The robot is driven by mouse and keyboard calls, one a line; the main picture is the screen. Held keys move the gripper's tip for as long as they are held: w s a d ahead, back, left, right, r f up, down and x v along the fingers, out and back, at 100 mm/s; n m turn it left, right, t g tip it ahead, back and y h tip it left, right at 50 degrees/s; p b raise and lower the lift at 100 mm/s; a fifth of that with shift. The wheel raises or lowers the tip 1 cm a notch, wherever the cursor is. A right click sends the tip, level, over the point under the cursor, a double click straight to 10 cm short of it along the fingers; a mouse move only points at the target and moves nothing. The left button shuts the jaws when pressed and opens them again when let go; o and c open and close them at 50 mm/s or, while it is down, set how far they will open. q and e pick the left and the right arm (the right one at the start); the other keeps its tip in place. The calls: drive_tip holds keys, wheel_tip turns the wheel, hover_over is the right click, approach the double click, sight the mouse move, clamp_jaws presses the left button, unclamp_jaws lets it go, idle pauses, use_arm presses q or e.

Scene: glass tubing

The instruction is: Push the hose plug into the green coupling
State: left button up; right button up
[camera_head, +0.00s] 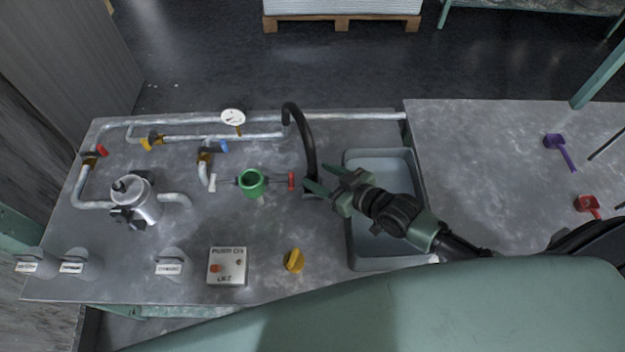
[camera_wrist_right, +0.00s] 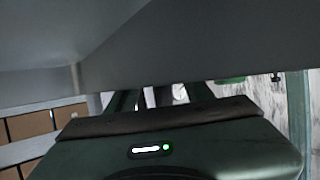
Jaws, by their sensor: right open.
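The green coupling (camera_head: 251,183) is a round, open-topped ring standing on the grey bench in the head view. A red piece (camera_head: 291,181) sits to its right and a white piece (camera_head: 212,183) to its left, on a thin rod. A black hose (camera_head: 308,145) arches from the pipe end down toward the bench, right of the coupling. Its lower end, with the plug, is partly hidden by my right gripper (camera_head: 317,178). That gripper is open, its fingers pointing left at the hose's lower end; I cannot tell whether they touch it. My left gripper is out of view.
Pipes with a gauge (camera_head: 233,117) run behind the coupling, and a metal pump (camera_head: 136,200) stands left. A control box (camera_head: 227,266) and a yellow knob (camera_head: 293,260) are at the front.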

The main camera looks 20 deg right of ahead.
drive_tip(key=shift+x, duration=0.95)
clamp_jaws()
idle(0.6)
